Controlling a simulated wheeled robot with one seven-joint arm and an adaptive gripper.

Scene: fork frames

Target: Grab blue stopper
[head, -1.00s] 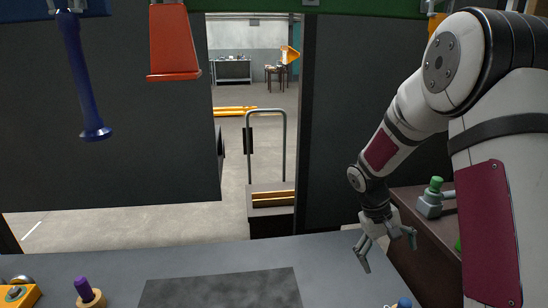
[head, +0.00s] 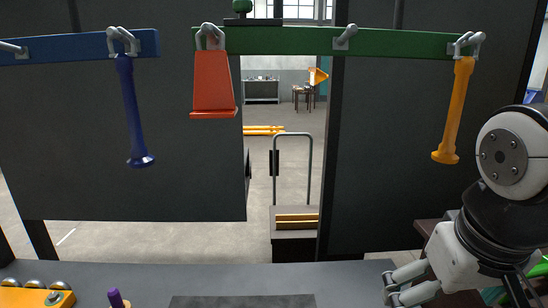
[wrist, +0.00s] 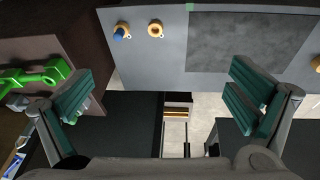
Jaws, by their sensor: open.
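A blue stopper (wrist: 119,32) sits in a tan ring (wrist: 125,27) on the grey tabletop, near the top left of the wrist view. I do not see it in the head view now. An empty tan ring (wrist: 156,29) lies beside it. My gripper (wrist: 165,95) is open, with its two teal-padded fingers wide apart and nothing between them. The blue stopper is above and left of the middle of the gap, apart from both fingers. In the head view my gripper (head: 398,286) is low at the right, over the table's far right part.
A purple peg (head: 117,298) stands at the bottom left. A blue baluster-shaped piece (head: 131,115), a red piece (head: 213,88) and a yellow piece (head: 454,112) hang from rails. Green parts (wrist: 40,75) lie on a brown side table. A dark mat (wrist: 255,42) lies on the tabletop.

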